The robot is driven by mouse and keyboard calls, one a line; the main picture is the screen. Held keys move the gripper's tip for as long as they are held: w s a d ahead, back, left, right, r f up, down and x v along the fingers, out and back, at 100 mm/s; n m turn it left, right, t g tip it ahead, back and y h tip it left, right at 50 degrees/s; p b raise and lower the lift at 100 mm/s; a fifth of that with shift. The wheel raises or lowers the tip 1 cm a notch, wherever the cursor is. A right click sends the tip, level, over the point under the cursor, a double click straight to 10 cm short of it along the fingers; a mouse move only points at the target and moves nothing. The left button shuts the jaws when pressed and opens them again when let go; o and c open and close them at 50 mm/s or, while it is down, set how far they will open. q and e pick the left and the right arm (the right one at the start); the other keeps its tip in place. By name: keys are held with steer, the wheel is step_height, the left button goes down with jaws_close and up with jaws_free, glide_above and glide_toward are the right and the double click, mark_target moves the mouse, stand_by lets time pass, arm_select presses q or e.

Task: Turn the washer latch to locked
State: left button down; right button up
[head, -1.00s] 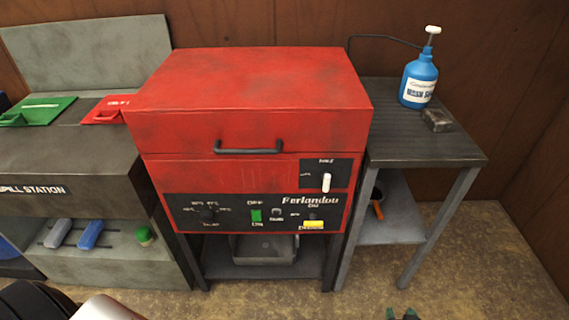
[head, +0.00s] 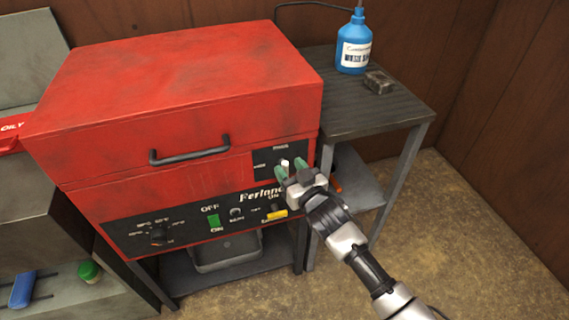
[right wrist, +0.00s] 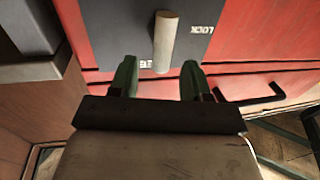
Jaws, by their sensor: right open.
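The washer (head: 185,85) is a red box with a closed lid and a dark front panel. Its latch (head: 285,162) is a small pale handle on a dark plate (head: 262,157) at the upper right of the front. My right gripper (head: 291,171) is open in front of the latch and partly hides it. In the right wrist view, the latch handle (right wrist: 166,42) stands between the lines of the green fingertips (right wrist: 159,66), with space on both sides. A LOCK label (right wrist: 199,29) shows to its right, upside down; the handle's end is by another, partly hidden label. My left gripper is not in view.
A lid handle (head: 190,156) juts out left of the latch. A side table (head: 365,112) on the right holds a blue bottle (head: 354,45) and a dark block (head: 379,82).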

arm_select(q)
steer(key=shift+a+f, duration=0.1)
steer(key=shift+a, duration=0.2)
arm_select(e)
steer(key=shift+x, duration=1.3)
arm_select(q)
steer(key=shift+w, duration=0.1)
arm_select(e)
steer(key=shift+c, duration=0.3)
steer(key=c, duration=0.8)
